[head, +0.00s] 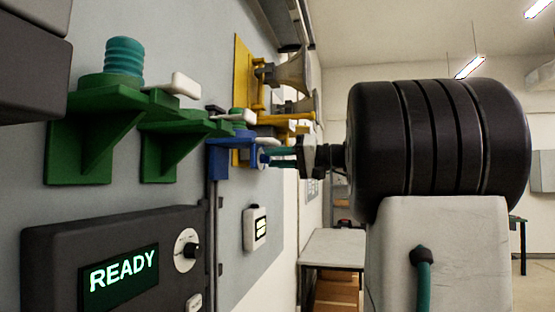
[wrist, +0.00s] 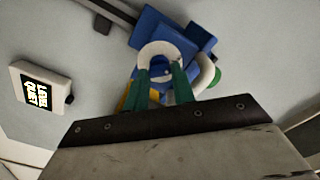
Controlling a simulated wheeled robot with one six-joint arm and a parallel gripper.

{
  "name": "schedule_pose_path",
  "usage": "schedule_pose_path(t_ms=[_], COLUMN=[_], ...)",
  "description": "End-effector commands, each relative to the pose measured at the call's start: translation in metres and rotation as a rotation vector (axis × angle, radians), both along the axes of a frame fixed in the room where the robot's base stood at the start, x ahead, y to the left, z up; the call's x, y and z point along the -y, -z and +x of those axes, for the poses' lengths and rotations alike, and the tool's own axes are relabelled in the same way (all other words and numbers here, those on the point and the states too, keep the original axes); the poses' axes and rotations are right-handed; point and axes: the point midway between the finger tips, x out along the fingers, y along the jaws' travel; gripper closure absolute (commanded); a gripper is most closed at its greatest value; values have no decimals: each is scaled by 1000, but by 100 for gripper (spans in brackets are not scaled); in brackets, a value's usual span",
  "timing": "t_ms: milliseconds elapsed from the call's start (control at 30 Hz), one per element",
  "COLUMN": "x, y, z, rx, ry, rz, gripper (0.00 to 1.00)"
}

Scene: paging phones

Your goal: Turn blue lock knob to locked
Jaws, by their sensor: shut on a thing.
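The blue lock bracket (head: 230,160) is fixed to the wall panel past the green shelves in the head view. In the wrist view, the blue bracket (wrist: 158,32) carries a white ring (wrist: 156,48), with the small blue lock knob (wrist: 158,72) at its middle. My gripper (head: 272,157) reaches in from the right with its teal fingers at the knob. In the wrist view, my gripper (wrist: 162,82) has one finger on each side of the knob and is shut on it. The fingers hide part of the knob, and its locked or unlocked position cannot be read.
Green shelves (head: 85,150) jut from the wall to the left. Yellow mounts with horn speakers (head: 290,72) stand beyond the bracket. Below are a dark READY panel (head: 122,272) and a small white display box (head: 254,228). A table (head: 335,248) stands behind.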

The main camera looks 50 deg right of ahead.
Motion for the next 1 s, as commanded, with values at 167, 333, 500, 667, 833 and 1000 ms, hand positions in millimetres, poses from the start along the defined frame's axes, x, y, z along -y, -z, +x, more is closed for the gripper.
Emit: schedule_pose_path(t_ms=[167,333,500,667,833,1000], x=[0,0,1,1,1,1], y=[0,1,1,1,1,2], z=[0,0,0,0,0,0], rx=[-35,-95,-170,-244,-322,-399], ry=[1,1,1,1,1,1], rz=[63,171,308,442,584,725], gripper=[97,97,97,97,97,97])
